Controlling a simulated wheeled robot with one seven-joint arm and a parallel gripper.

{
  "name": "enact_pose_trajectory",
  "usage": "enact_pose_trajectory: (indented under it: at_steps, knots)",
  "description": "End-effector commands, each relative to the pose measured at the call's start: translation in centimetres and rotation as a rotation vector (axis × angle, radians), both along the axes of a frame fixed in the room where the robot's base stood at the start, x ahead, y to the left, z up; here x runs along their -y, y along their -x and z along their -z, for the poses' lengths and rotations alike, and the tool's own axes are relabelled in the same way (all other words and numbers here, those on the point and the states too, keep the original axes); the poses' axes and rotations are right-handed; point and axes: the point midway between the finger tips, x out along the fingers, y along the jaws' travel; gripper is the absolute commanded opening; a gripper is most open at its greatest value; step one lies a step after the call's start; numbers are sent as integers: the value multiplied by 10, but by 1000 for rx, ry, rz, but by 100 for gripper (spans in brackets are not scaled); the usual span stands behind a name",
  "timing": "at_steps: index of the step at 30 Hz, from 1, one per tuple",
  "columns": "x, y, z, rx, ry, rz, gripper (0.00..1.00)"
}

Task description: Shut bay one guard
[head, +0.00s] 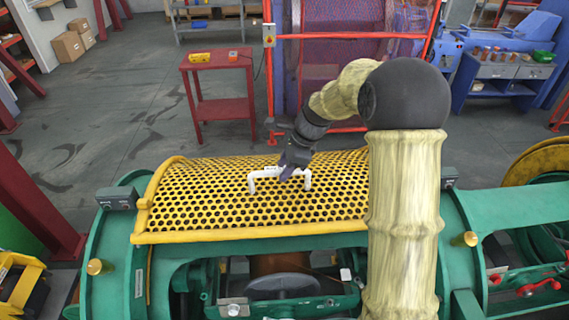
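The bay guard (215,205) is a curved yellow perforated cover on the green machine frame (110,265). It lies over the far upper part of the bay. Below its near edge the bay is open, and a grey wheel-like part (283,285) and a brown drum (280,262) show inside. A white U-shaped handle (268,172) stands on the guard. My gripper (292,170) is at the right half of this handle, pointing down and overlapping it. The fingers are small and dark, so I cannot tell whether they are closed on the bar. My arm hides the guard's right end.
A red side table (215,110) with a yellow item stands behind the machine. A red-framed mesh cage (335,75) is behind my arm. Red handles (540,287) show on the machine at the right. Grey floor (110,110) is clear at the back left.

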Motion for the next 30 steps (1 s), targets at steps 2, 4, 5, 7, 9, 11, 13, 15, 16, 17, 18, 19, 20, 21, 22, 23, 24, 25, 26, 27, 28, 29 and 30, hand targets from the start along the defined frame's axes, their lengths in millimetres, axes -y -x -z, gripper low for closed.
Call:
enact_pose_trajectory:
  at_steps: [2,4,5,7,9,11,13,15,16,17,18,19,20,21,22,23,24,25,26,27,28,29,30]
  knots:
    - [-1,0,1,0,0,0,38]
    - [-1,0,2,1,0,-1,38]
    - [-1,0,1,1,0,-1,38]
    - [-1,0,1,1,0,-1,38]
    - [-1,0,1,1,0,-1,28]
    - [-1,0,1,1,0,-1,16]
    - [-1,0,1,0,0,-1,3]
    - [-1,0,1,0,0,-1,0]
    - [-1,0,1,0,0,-1,0]
    - [-1,0,1,0,0,-1,0]
    - [-1,0,1,1,0,-1,0]
    - [-1,0,1,1,0,-1,0]
    - [-1,0,1,1,0,-1,0]
    - [0,0,1,2,0,0,0]
    - [0,0,1,3,0,0,0]
    - [0,0,1,5,0,0,0]
    - [0,1,1,8,0,0,0]
    - [0,1,2,11,0,0,0]
    - [1,2,2,13,0,1,0]
    - [1,2,2,17,0,1,0]
    - [0,3,2,18,0,0,0]
    - [0,4,2,20,0,-1,0]
    - [-1,4,2,21,0,-1,0]
